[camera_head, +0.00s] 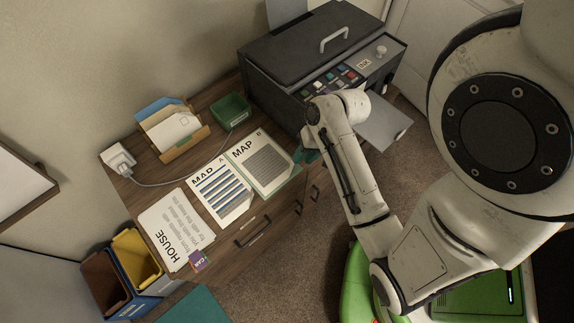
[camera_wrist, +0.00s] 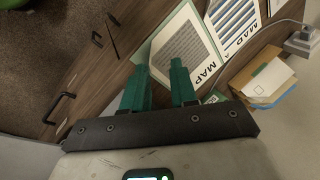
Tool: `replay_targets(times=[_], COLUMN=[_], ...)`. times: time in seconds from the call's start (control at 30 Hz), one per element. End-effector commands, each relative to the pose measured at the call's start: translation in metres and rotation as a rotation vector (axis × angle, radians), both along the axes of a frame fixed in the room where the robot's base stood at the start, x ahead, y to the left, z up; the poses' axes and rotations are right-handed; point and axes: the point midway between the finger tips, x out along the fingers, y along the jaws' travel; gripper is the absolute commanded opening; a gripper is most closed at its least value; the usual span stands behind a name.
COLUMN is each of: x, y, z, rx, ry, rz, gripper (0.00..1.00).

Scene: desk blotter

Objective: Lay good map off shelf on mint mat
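A white sheet headed MAP (camera_head: 264,165), with a grey block, lies on the desk; it also shows in the wrist view (camera_wrist: 184,48). Pale mint-green edging (camera_head: 284,186) shows around it; whether this is a mat below is unclear. A similar sheet with blue bars (camera_head: 222,192), its heading reading MAD, lies beside it to the left; it also shows in the wrist view (camera_wrist: 234,20). My gripper (camera_head: 308,155) is at the desk's front edge by the MAP sheet. In the wrist view, its green fingers (camera_wrist: 160,66) are apart, with nothing visibly held; contact with the sheet cannot be told.
A HOUSE sheet (camera_head: 172,229) and purple card (camera_head: 197,261) lie at the left. A card box (camera_head: 172,135), green tray (camera_head: 231,110) and corded white block (camera_head: 119,158) stand behind. A dark printer (camera_head: 305,55) stands right; bins (camera_head: 130,270) stand left. No shelf is clearly identifiable.

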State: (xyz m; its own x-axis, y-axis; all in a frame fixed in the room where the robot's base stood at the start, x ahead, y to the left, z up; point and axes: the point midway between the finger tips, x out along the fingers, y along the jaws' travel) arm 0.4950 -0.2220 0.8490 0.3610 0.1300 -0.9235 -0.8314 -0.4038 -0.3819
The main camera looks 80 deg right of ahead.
Motion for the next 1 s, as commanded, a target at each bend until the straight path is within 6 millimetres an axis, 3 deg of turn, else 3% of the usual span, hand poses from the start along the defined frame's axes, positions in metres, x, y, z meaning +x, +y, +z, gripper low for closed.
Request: replay_targets(times=[0.1,0.3,0.5,0.7,1.0], x=[0.019,0.033,0.035,0.034,0.035], y=[0.037,0.091,0.129,0.142,0.143], z=[0.002,0.01,0.02,0.025,0.026], rx=[-0.068,-0.202,-0.322,-0.379,-0.383], ry=[0.061,0.141,0.183,0.195,0.194], rz=[0.238,0.612,0.904,1.024,1.031], gripper=[0.27,0.27,0.27,0.27,0.27])
